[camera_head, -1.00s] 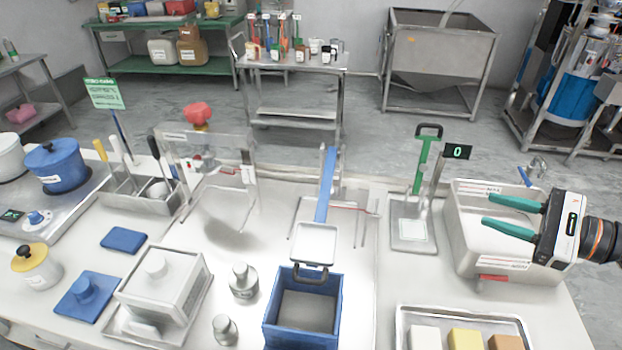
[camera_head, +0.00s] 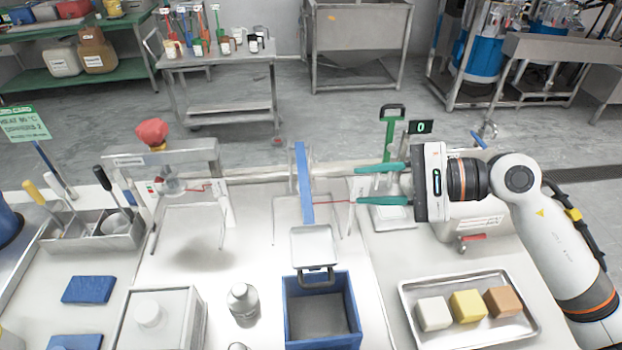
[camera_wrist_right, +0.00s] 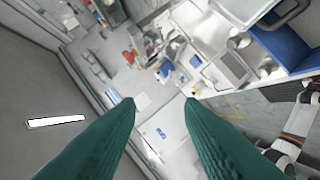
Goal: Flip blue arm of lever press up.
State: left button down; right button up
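The blue arm (camera_head: 303,183) of the lever press stands near the middle of the table in the head view. It is a long bar running from the back down toward a square pale plate (camera_head: 314,246). My right gripper (camera_head: 358,185) is open, its two green fingers pointing left, a short way right of the blue arm and apart from it. In the right wrist view its fingers (camera_wrist_right: 160,105) are spread with nothing between them. My left gripper is not in view.
A blue open box (camera_head: 321,310) sits in front of the plate. A green-handled stand (camera_head: 392,135) with a display is behind my right gripper. A clear-panelled frame with a red knob (camera_head: 151,132) stands left. A tray of blocks (camera_head: 470,309) lies front right.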

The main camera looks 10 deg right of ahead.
jog(key=p+x, duration=0.3)
jog(key=x, duration=0.6)
grip_shut()
dwell(1.2)
